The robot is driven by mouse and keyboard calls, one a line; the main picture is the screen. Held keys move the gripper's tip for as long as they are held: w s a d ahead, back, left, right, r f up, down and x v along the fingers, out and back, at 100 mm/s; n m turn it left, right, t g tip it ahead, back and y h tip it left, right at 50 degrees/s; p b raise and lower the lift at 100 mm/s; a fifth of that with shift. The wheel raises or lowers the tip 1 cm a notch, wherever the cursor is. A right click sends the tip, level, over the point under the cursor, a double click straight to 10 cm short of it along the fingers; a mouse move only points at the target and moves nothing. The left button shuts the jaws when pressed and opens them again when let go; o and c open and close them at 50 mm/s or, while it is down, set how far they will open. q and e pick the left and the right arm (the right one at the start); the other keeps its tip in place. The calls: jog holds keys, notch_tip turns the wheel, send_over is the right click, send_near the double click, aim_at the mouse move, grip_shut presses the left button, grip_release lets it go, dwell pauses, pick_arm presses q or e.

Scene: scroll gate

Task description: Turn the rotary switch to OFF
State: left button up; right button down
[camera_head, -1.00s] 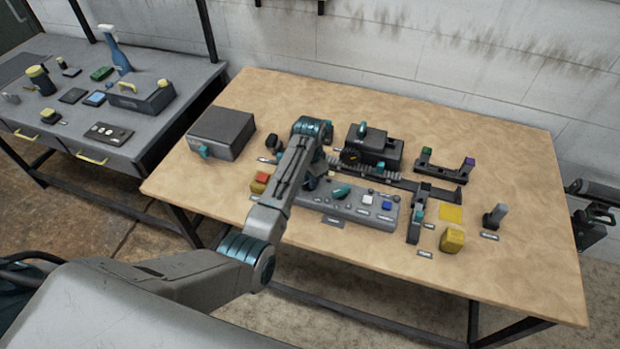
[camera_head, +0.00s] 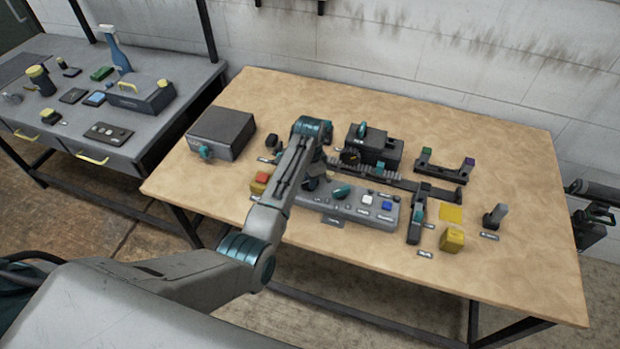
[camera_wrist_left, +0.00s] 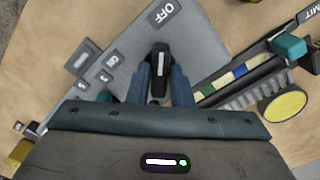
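The rotary switch (camera_wrist_left: 160,66) is a black knob with a white line along its top, on a grey panel. In the left wrist view it stands between the two blue-grey fingers of my left gripper (camera_wrist_left: 160,82), which lie close along both its sides. The white line runs up the picture, roughly toward the OFF label (camera_wrist_left: 165,12). My right gripper is not seen.
The panel also has a teal knob (camera_head: 342,191), a white button (camera_head: 367,199) and a blue button (camera_head: 387,205). A red-topped yellow block (camera_head: 259,184) is left of it. A toothed rail (camera_head: 385,178) and a black device (camera_head: 374,148) are behind.

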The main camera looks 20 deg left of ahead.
pick_arm(q)
jog(key=o, duration=0.3)
jog(key=shift+r, duration=0.1)
notch_tip(320, 180, up, 11)
jog(key=b, duration=0.3)
jog(key=shift+f, duration=0.2)
